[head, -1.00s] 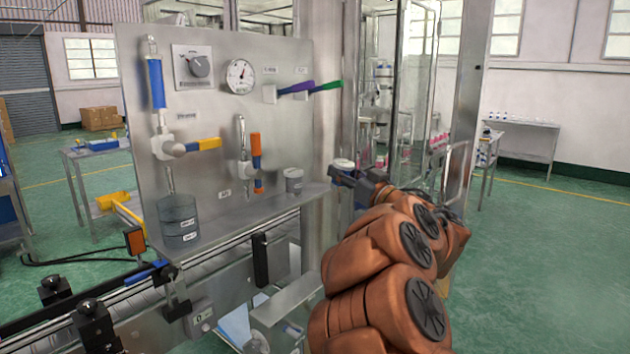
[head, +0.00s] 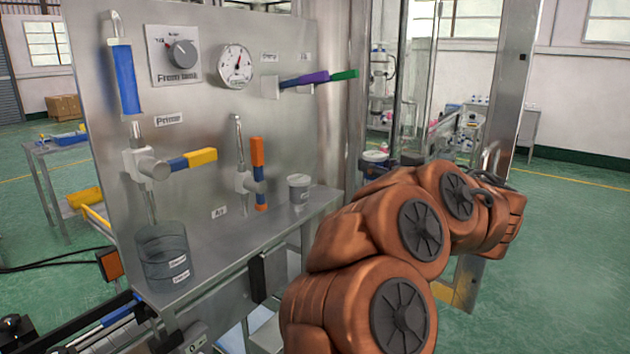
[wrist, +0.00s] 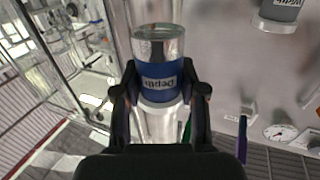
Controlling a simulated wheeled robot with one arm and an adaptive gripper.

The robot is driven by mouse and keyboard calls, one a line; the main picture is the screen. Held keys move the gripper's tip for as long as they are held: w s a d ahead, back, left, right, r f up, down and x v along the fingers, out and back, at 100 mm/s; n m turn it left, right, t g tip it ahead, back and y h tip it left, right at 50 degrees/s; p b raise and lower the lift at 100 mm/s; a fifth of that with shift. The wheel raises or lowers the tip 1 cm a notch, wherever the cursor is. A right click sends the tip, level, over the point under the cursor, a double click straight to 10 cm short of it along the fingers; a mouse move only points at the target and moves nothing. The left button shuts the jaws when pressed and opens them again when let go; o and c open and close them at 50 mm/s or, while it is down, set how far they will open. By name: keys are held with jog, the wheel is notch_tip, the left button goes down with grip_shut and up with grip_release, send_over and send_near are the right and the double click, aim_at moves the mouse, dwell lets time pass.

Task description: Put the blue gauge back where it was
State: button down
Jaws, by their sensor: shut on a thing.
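The blue gauge is a short cylinder with a blue band, a bare metal end and a white label that reads upside down in the wrist view (wrist: 158,62). My gripper (wrist: 159,80) is shut on it, with one finger on each side of the blue band. In the head view the gauge (head: 374,157) shows just past my arm, to the right of the panel's edge, apart from the shelf.
The metal shelf (head: 235,235) is clear between the grey gauge and a dark clear cup (head: 165,262). The upright panel (head: 215,130) carries a dial, a knob, valves and coloured levers (head: 312,79). A glass-walled frame stands behind my arm.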

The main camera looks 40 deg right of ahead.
jog(key=shift+w+a, duration=0.15)
jog(key=shift+w, duration=0.35)
jog(key=w+a, duration=0.2)
jog(key=w, duration=0.1)
jog(key=w+a, duration=0.2)
jog(key=w, duration=0.1)
jog(key=w+a+f+p, duration=0.1)
jog(key=w+a, duration=0.1)
jog(key=w, duration=0.2)
jog(key=shift+f, duration=0.1)
jog(key=shift+f+p, duration=0.3)
jog(key=shift+f, duration=1.5)
jog(key=c, duration=0.7)
grip_release()
jog(key=shift+o, duration=0.2)
jog(key=shift+s, duration=0.1)
jog(key=s+b, duration=0.1)
jog(key=s, duration=1.1)
jog(key=shift+a, duration=0.4)
